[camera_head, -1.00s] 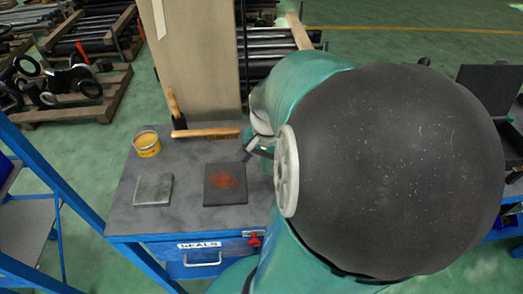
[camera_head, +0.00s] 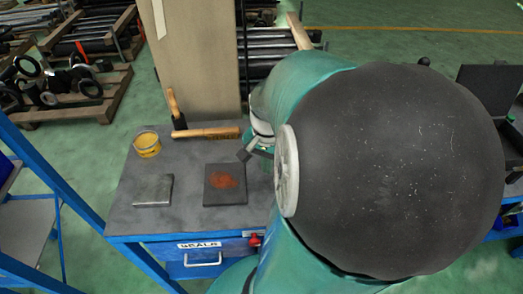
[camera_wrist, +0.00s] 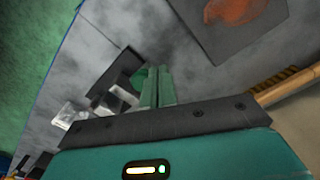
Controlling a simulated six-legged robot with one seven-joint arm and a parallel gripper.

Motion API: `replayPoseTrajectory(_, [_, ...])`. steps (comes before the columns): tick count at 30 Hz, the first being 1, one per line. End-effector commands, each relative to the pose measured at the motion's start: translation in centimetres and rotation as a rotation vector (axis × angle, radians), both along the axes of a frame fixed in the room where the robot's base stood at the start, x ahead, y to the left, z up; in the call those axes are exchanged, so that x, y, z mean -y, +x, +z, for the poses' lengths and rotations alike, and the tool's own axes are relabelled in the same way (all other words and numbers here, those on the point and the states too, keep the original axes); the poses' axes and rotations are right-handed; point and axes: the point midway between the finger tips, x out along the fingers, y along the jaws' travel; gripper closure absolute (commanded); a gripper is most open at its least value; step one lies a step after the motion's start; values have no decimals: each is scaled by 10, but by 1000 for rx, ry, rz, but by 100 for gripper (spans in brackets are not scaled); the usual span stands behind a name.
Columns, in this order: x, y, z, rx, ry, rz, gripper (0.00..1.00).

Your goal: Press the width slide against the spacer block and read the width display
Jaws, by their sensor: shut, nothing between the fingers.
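My gripper (camera_wrist: 157,88) shows in the wrist view with its two green fingers together and nothing between them. To the left of the fingertips, on the grey bench top, are a dark flat bar (camera_wrist: 118,72) and small shiny metal pieces (camera_wrist: 112,102). I cannot tell for sure which of these is the width slide or the spacer block. No readable width display shows. In the head view, only a dark end of my gripper (camera_head: 245,155) shows beside the dark plate; my arm hides the bench to its right.
A tall beige post (camera_head: 200,60) stands at the back. Blue frame bars (camera_head: 55,180) stand at left.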

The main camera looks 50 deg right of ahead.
Motion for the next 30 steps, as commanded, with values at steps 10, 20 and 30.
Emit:
replayPoseTrajectory(10, [0,0,-11,-1,2,0,100])
replayPoseTrajectory(20, [0,0,-22,-1,2,0,100])
replayPoseTrajectory(30, [0,0,-28,0,0,0,100])
